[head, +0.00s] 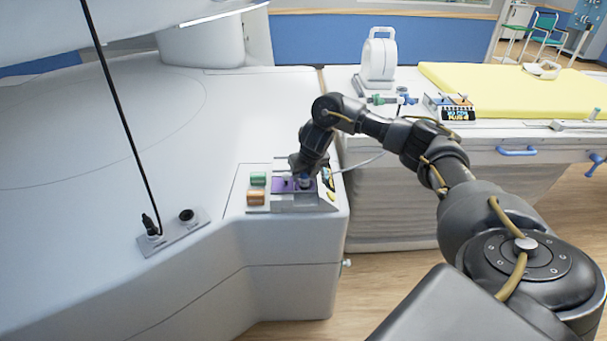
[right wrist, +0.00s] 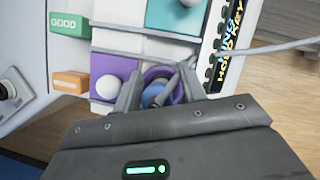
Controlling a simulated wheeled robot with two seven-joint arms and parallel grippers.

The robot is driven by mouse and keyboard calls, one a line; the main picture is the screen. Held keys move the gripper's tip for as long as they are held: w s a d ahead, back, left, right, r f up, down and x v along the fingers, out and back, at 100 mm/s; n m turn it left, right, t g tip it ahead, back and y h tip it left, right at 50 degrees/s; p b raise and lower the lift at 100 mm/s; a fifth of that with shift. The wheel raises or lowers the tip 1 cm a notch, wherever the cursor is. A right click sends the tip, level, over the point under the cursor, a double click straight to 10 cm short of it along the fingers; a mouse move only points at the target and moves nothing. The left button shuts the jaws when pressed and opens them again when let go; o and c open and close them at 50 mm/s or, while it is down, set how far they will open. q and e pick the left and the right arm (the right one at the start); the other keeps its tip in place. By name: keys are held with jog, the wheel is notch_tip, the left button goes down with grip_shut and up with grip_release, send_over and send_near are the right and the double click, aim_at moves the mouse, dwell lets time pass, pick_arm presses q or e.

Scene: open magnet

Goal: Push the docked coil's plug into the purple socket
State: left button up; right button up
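The purple socket (right wrist: 158,73) shows as a purple ring in the right wrist view, beside a purple plate with a white knob (right wrist: 107,87). My right gripper (right wrist: 158,92) points down at it, its two fingers on either side of the blue plug (right wrist: 152,95). The plug sits at the ring, partly hidden by the fingers; I cannot tell how deep it is. A grey cable (right wrist: 250,50) runs from there to the right. In the head view my right gripper (head: 303,178) is over the purple plate (head: 281,186) of the panel. My left gripper is not in view.
A green block (head: 258,178) and an orange block (head: 256,197) stand left of the purple plate. A black cable (head: 122,110) hangs to a port plate (head: 173,232). The yellow-padded table (head: 520,90) is at the right, with a white coil (head: 378,58) at its near end.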

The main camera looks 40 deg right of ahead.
jog(key=shift+a, duration=0.35)
jog(key=shift+r, duration=0.3)
jog(key=d+p+v, duration=0.1)
jog(key=p+v, duration=0.3)
jog(key=v, duration=0.6)
jog(key=shift+a, duration=0.15)
jog(key=shift+s+r, duration=0.1)
jog(key=shift+s, duration=0.05)
